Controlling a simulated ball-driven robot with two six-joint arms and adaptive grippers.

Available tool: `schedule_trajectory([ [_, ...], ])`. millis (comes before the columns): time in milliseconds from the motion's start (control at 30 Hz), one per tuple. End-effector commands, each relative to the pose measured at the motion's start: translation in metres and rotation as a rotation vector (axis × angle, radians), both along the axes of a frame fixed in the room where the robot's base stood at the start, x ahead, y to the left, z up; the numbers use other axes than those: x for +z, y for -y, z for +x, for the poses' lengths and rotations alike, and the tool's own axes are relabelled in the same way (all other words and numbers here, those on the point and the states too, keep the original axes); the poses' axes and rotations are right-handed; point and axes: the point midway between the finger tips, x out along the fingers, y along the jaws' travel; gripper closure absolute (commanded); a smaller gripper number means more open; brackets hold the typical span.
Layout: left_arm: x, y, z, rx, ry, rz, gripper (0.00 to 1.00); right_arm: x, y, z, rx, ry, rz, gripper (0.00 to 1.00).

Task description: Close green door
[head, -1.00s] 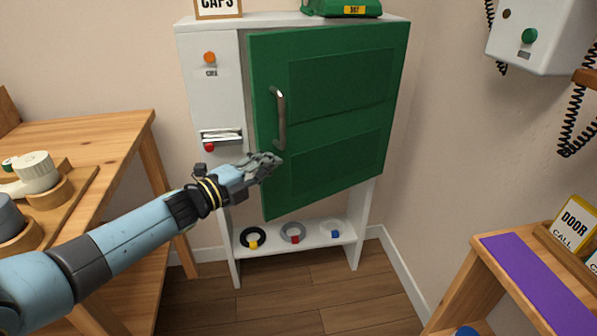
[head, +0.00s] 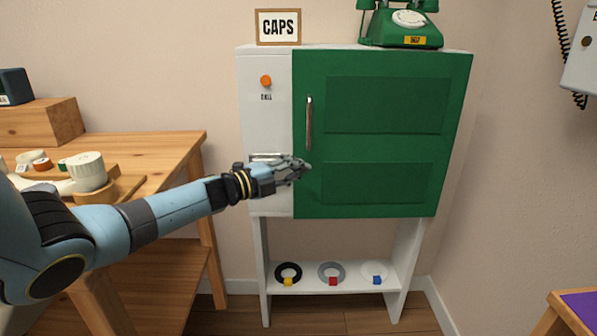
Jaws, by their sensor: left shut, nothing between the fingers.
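The green door (head: 376,150) is on the front of a white cabinet (head: 268,200). It lies flat in line with the cabinet front, and no gap shows along its left edge. Its upright metal handle (head: 309,124) is near that left edge. My left gripper (head: 306,168) is shut and empty, with its fingertips in front of the door's left edge, below the handle. I cannot tell whether the fingertips touch the door. The gripper hides part of the metal slot on the cabinet's left panel. My right gripper is not in view.
A green dial phone (head: 405,24) and a CAPS sign (head: 278,27) stand on the cabinet top. Several rings lie on its lower shelf (head: 330,290). A wooden table (head: 150,150) with phone parts is on the left. A purple-topped stand (head: 580,312) is at lower right.

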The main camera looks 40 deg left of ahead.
Motion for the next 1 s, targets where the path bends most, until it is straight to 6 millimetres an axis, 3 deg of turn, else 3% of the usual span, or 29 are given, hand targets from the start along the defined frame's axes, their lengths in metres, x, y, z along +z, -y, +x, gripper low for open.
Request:
schedule_trajectory([
  [233, 0.013, 0.0, 0.0, -0.001, 0.001, 0.003, 1.0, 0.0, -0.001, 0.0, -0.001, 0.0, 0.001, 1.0],
  [600, 0.084, 0.0, 0.0, -0.002, 0.002, 0.003, 1.0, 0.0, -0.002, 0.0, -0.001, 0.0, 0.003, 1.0],
  [800, 0.099, 0.0, 0.0, -0.001, -0.001, 0.001, 1.0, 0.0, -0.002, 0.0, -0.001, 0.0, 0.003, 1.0],
  [1000, 0.099, 0.001, -0.001, 0.008, 0.001, -0.01, 1.0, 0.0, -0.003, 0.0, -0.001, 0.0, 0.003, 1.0],
])
